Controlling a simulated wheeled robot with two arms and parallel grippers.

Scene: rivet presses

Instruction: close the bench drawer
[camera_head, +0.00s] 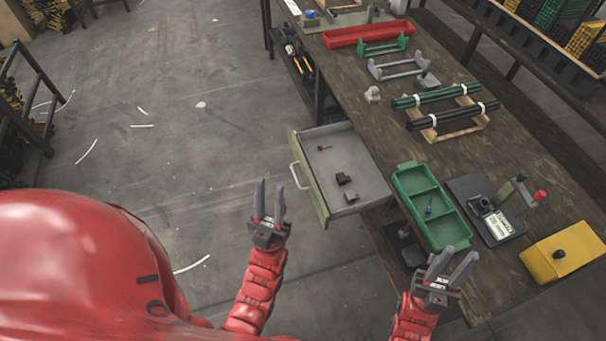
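The bench drawer (372,183) is pulled out from the left side of the workbench. Its green front panel (306,178) with a pale handle (298,176) faces left. A few small dark parts and a small red-tipped item lie inside it. My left gripper (270,200) is open and empty, below and to the left of the drawer front, apart from it in the picture. My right gripper (452,267) is open and empty, near the bench's front end, just below the green tray.
A green tray (409,178), a small press (484,206) and a yellow box (537,265) stand on the bench's near end. Rod bundles (437,96) and a red tray (367,33) lie further back. The floor left of the drawer is open, with scattered white strips.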

